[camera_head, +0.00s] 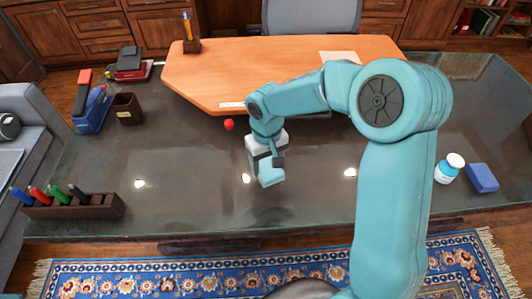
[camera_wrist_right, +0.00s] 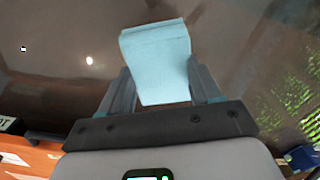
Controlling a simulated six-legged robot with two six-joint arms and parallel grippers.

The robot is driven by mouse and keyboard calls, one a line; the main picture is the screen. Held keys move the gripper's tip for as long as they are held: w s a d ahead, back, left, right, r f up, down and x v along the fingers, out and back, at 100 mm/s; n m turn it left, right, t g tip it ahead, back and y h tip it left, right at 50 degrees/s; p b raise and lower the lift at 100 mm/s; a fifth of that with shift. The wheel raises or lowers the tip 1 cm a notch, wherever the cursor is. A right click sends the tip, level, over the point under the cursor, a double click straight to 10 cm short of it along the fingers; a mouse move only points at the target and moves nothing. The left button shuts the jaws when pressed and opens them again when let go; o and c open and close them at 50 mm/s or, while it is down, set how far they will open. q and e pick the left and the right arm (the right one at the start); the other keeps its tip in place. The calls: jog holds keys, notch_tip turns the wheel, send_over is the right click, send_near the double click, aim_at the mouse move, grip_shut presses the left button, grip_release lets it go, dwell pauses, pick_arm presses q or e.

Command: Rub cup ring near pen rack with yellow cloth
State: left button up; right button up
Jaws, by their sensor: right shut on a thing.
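My right gripper (camera_head: 268,163) is over the dark glossy desk (camera_head: 200,200), pointing down near its middle. It is shut on a light blue cloth-like piece (camera_head: 270,178). In the right wrist view this piece (camera_wrist_right: 155,50) sits between the two fingers of the gripper (camera_wrist_right: 160,80) and sticks out past their tips. I see no yellow cloth. The pen rack (camera_head: 100,207), brown with blue, red, green and dark pens, stands at the desk's front left, well left of the gripper. I cannot make out a cup ring; bright spots near the rack look like light reflections. My left gripper is out of view.
A red ball (camera_head: 229,125) lies left of my arm. A white bottle (camera_head: 449,168) and blue block (camera_head: 481,178) are on the right. A brown cup (camera_head: 127,108) and blue-red stapler (camera_head: 90,107) stand back left. An orange-brown board (camera_head: 230,75) covers the back. Front left-centre is clear.

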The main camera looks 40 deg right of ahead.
jog(key=shift+r+p, duration=0.7)
jog(key=shift+r, duration=0.6)
jog(key=shift+a, duration=0.1)
